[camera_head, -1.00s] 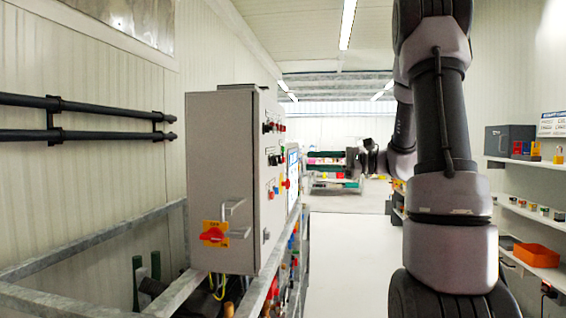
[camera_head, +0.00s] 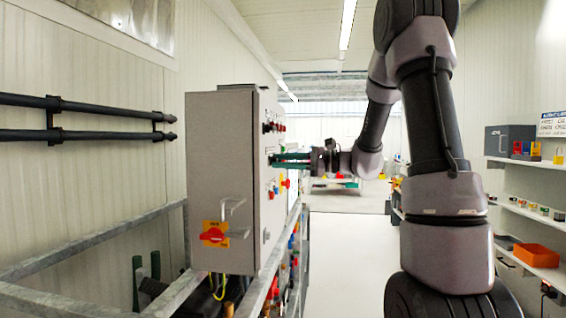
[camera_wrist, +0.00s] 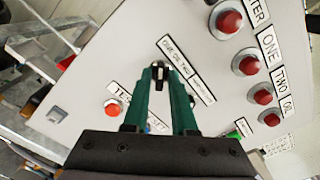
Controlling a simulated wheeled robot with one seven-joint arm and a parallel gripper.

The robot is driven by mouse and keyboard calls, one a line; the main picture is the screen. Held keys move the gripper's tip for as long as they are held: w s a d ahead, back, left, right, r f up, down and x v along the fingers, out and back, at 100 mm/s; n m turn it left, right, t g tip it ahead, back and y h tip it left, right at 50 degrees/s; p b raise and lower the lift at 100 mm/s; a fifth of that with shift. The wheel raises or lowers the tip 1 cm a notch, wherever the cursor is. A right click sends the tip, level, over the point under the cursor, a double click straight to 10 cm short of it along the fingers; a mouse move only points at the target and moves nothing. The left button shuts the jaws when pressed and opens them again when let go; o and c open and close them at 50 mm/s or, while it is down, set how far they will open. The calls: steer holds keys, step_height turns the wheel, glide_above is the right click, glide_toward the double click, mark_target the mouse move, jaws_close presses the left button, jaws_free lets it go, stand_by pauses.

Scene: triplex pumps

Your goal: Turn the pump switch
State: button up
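The grey control cabinet (camera_head: 222,165) stands left of centre in the head view, with its switch panel on the right side. My gripper (camera_head: 274,160) has reached the panel's upper part, its green fingers pointing left at it. In the wrist view, my gripper (camera_wrist: 161,72) has its two fingers spread with a gap between them. A black rotary switch (camera_wrist: 160,71) shows between the fingertips, beside a label reading "ONE OIL TWO". I cannot tell whether the fingers touch it.
Several red lamps or buttons (camera_wrist: 229,21) run down the panel's right side. A red button (camera_wrist: 113,108) is left of the fingers. A red rotary handle (camera_head: 213,235) is on the cabinet front. Shelves with an orange bin (camera_head: 536,255) stand right. The aisle floor is clear.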

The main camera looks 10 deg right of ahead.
jaws_close()
steer(key=shift+m, duration=0.3)
steer(key=shift+w+m, duration=0.1)
steer(key=shift+m, duration=3.9)
steer(key=o, duration=0.5)
jaws_free()
